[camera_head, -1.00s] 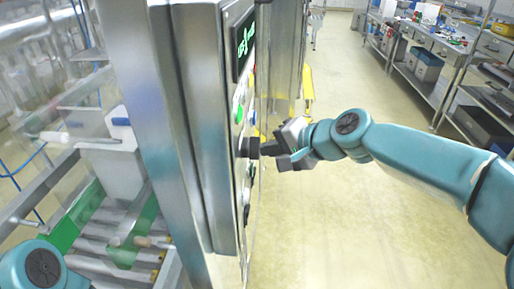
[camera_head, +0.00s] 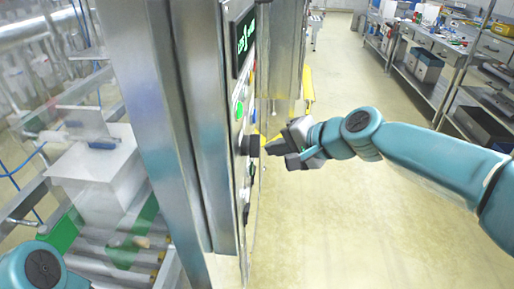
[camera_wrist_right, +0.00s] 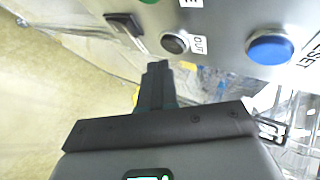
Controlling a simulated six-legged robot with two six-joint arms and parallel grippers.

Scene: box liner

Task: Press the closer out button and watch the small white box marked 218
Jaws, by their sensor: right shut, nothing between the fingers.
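In the right wrist view, a dark round button (camera_wrist_right: 174,43) marked OUT sits on the grey panel. My right gripper (camera_wrist_right: 158,68) is shut and empty, its tips just below that button in the picture. In the head view the same gripper (camera_head: 273,148) is just right of the control panel (camera_head: 216,180); I cannot tell if it touches. A white box (camera_head: 98,178) with an open top stands on the conveyor at the left, behind clear guarding. No 218 marking is readable. Only a joint of my left arm shows; its gripper is out of view.
The panel also has a green-lit display (camera_head: 245,40), a green button (camera_head: 238,112), a black switch (camera_wrist_right: 126,26) and a blue RESET button (camera_wrist_right: 270,47). Steel shelving (camera_head: 425,65) stands at the right. The floor between is clear.

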